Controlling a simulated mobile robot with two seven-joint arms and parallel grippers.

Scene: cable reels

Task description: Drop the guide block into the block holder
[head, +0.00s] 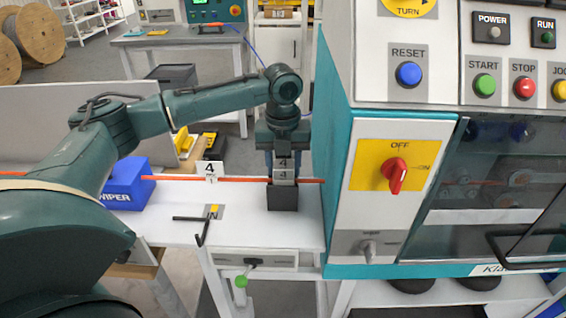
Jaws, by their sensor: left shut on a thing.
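My left gripper (283,160) points straight down over the bench beside the machine. It is shut on the guide block (283,174), a small grey piece with number labels on its face. The block is directly above the dark block holder (283,197), a box standing on the white bench top. The block's lower end meets the holder's top edge in this view; I cannot tell how far inside it is. An orange cable (240,181) runs level across the bench at the block's height. My right gripper is not in view.
A blue wiper box (126,186) stands on the bench at left, with a numbered tag (210,170) by the cable. A black hex key (196,220) lies at the front. The teal and white machine (355,220) rises close to the right of the gripper.

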